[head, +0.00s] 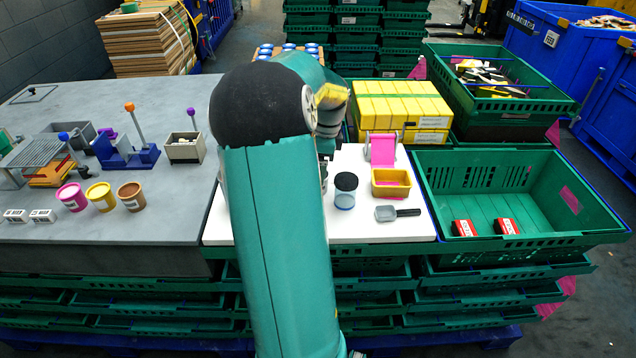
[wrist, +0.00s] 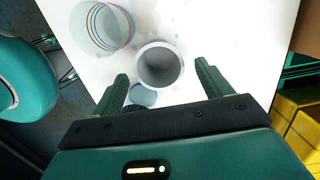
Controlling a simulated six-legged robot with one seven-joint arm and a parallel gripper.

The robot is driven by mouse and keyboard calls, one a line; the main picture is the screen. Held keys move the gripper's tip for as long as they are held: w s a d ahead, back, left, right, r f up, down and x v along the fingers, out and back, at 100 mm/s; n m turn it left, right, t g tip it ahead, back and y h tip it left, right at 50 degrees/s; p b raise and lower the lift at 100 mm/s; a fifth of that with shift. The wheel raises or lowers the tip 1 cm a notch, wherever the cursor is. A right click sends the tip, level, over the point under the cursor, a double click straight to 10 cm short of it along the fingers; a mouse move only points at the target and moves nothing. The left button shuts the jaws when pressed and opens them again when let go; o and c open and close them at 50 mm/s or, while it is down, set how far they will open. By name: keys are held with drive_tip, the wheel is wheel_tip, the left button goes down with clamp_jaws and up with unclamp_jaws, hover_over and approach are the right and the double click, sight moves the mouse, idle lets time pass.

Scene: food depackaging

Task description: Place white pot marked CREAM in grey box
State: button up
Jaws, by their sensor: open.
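In the wrist view a round, pale grey-white pot (wrist: 174,61) with an open top stands on the white surface, seen from above. No CREAM lettering shows from this angle. My gripper (wrist: 162,72) is open, with one green finger on either side of the pot and gaps to both. Whether the fingertips are down at the pot's height I cannot tell. In the head view my arm hides the pot and my gripper. A grey box (head: 184,154) with dark and white contents stands on the grey table, left of my arm.
A clear striped cup (wrist: 103,27) stands left of the pot. A dark-lidded jar (head: 345,190), yellow tray (head: 391,191) and grey scoop (head: 386,213) are on the white board. A green crate (head: 520,240) holds two red packs. Coloured tubs (head: 101,198) stand on the grey table.

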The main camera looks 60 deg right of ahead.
wheel_tip(320, 180, down, 3)
drive_tip(key=shift+w+a+f, duration=0.15)
drive_tip(key=shift+f, duration=0.05)
drive_tip(key=c, duration=1.1)
drive_tip(key=shift+r, duration=0.15)
drive_tip(key=shift+w+r, duration=0.1)
drive_tip(key=shift+r, duration=0.35)
wheel_tip(320, 180, up, 2)
drive_tip(key=shift+r, duration=0.15)
drive_tip(key=s+a+r, duration=0.6)
drive_tip(key=a+r, duration=0.3)
drive_tip(key=a, duration=0.3)
drive_tip(key=shift+s+a+r, duration=0.25)
drive_tip(key=shift+s+r, duration=0.05)
drive_tip(key=shift+s, duration=0.05)
